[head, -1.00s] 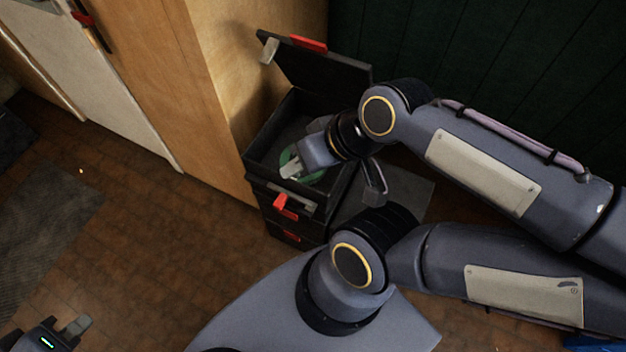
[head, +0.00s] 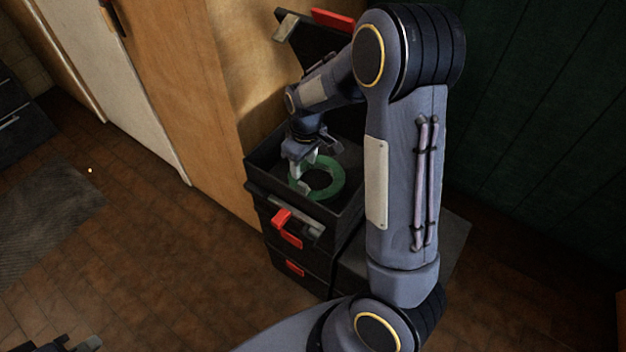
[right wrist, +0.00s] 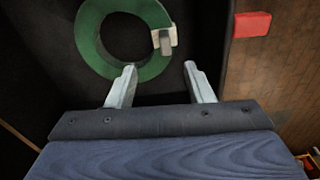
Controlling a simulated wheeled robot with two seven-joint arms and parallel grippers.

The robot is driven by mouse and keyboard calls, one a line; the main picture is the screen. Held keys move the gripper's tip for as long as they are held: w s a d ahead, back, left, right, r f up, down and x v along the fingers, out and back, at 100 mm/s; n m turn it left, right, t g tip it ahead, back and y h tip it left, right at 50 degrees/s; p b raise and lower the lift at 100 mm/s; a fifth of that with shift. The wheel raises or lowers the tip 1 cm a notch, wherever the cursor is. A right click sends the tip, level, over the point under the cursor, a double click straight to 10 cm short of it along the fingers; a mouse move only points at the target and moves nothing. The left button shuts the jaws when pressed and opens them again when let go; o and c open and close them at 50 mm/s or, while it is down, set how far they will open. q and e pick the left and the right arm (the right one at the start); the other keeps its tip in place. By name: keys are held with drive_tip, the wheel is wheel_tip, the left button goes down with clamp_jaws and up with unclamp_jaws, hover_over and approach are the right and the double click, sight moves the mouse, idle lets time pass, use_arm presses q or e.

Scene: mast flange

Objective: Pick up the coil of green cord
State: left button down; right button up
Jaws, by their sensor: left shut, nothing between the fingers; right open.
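The coil of green cord (head: 328,187) lies as a flat ring inside the top box of a black toolbox stack (head: 315,230). It also shows in the right wrist view (right wrist: 93,48), with a pale tag or clip (right wrist: 165,40) on its right side. My right gripper (head: 300,182) reaches down into the box at the coil's left side. In the right wrist view its two fingers (right wrist: 158,80) are apart with nothing between them, just short of the coil's tagged side. My left gripper (head: 78,344) is shut and empty at the bottom left edge, partly out of frame.
The box's dark lid (head: 308,42) stands open at the back, partly behind my right arm. Red latches (head: 288,228) are on the front. A wooden cabinet (head: 205,100) stands close on the left. Brown floor (head: 150,260) is clear in front.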

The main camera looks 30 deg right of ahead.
sight(304, 183)
drive_tip(key=shift+a+f+n+g+p, duration=0.3)
drive_tip(key=shift+f, duration=0.25)
wheel_tip(304, 183, down, 8)
drive_tip(key=shift+s+d+r+b, duration=0.1)
drive_tip(key=shift+b, duration=0.3)
drive_tip(key=shift+c, duration=0.5)
clamp_jaws()
